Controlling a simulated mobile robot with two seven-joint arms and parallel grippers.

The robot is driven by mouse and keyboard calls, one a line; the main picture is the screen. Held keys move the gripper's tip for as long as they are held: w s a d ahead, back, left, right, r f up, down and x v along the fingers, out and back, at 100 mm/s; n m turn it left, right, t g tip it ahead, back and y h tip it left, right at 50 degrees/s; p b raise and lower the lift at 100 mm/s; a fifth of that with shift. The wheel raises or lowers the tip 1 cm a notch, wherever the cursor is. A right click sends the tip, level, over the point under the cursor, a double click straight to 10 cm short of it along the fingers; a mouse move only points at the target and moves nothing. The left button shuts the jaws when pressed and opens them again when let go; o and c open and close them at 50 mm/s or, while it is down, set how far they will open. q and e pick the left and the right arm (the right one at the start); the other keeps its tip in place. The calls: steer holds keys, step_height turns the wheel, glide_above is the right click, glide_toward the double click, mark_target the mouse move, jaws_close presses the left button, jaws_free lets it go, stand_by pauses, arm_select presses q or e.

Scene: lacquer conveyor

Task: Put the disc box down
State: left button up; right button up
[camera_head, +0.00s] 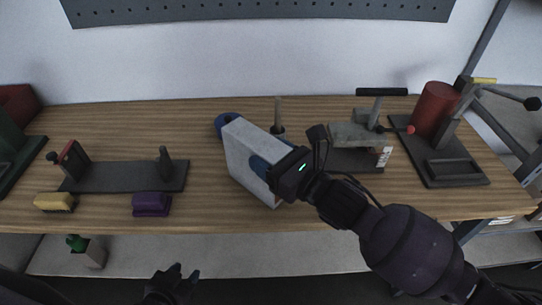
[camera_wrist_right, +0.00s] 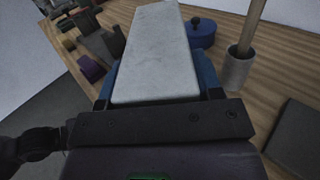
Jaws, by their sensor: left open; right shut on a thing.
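The disc box, a pale grey box (camera_head: 247,152), is tilted over the middle of the table. My right gripper (camera_head: 265,170) is shut on it, with its palm close to the box's near right side. In the right wrist view the box (camera_wrist_right: 155,55) reaches away from the gripper (camera_wrist_right: 158,98), held between the two fingers. I cannot tell whether its lower edge touches the table. My left gripper (camera_head: 178,278) is open and empty, low in the head view in front of the table.
A blue round object with a dark knob (camera_wrist_right: 201,34) stands behind the box, beside a grey cup holding a rod (camera_wrist_right: 238,66). A dark stand (camera_head: 125,177), yellow block (camera_head: 55,202) and purple block (camera_head: 151,204) are left. A press (camera_head: 360,140) and red cylinder (camera_head: 435,110) are right.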

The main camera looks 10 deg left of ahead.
stand_by(0.3)
steer(key=o, duration=1.1)
steer(key=shift+f, duration=0.15)
steer(key=v, duration=1.2)
steer(key=shift+p, duration=0.3)
